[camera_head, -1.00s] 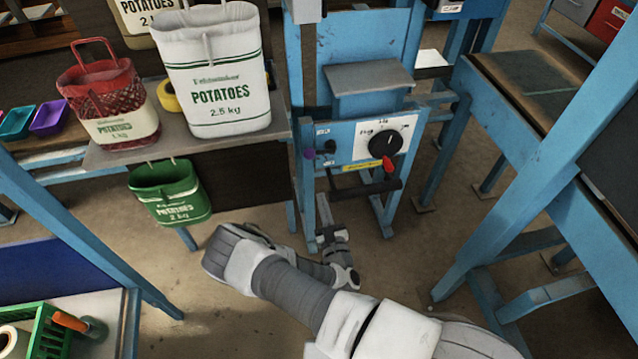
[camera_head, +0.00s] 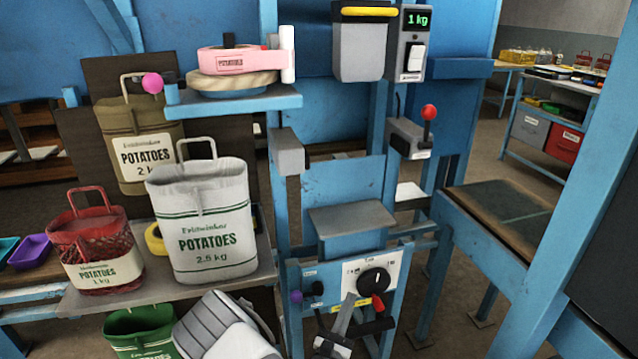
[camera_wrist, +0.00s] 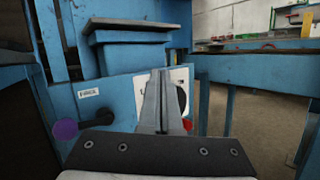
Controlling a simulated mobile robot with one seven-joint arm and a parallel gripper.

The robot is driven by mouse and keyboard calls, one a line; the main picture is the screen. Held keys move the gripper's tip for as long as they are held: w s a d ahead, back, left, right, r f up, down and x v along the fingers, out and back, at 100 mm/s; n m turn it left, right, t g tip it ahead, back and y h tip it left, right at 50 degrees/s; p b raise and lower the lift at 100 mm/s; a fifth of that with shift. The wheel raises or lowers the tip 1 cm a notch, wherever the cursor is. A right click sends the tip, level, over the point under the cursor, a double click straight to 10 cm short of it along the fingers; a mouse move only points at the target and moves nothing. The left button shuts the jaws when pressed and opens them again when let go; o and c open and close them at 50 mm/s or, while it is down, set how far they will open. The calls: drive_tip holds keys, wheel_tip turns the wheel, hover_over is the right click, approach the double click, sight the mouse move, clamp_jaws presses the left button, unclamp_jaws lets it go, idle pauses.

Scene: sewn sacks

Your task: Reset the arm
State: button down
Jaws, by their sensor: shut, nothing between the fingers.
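My gripper (camera_head: 347,315) is shut and empty in front of the lower part of the blue machine. In the wrist view its two fingers (camera_wrist: 162,100) are pressed together and point at the white dial panel, hiding part of it. The panel (camera_head: 348,284) carries a black round dial (camera_head: 374,281) and a red-tipped lever (camera_head: 377,303). A purple knob (camera_head: 296,296) sits left of the panel, and it also shows in the wrist view (camera_wrist: 66,130). My forearm crosses the lower middle of the head view. Whether the fingers touch the panel, I cannot tell.
A white sack (camera_head: 212,235), a red sack (camera_head: 97,245) and an olive sack (camera_head: 140,150) stand at left. A blue frame table (camera_head: 500,220) stands at right. A grey ledge (camera_head: 350,218) juts above the panel.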

drive_tip(key=s+d+r+m+g+h, duration=0.2)
drive_tip(key=d+r+m+g+h, duration=0.4)
drive_tip(key=d+r+m+h, duration=0.15)
drive_tip(key=s+d+r+m+g+y, duration=0.3)
drive_tip(key=s+d+r+m+g, duration=0.15)
drive_tip(key=s+m+g, duration=0.3)
drive_tip(key=s+d+r+m+g+y, duration=0.2)
drive_tip(key=s+d+r+m+g, duration=0.2)
drive_tip(key=s+r+m+g, duration=0.3)
drive_tip(key=s+a+r+m+t+y, duration=0.7)
drive_tip(key=s+a+r+m+y, duration=0.15)
drive_tip(key=s+r+y, duration=0.2)
wheel_tip(320, 180, up, 13)
drive_tip(key=p, duration=1.4)
drive_tip(key=shift+w+a+r+n, duration=0.15)
drive_tip(key=shift+w+a+n, duration=0.15)
drive_tip(key=shift+n, duration=0.15)
drive_tip(key=shift+g, duration=0.25)
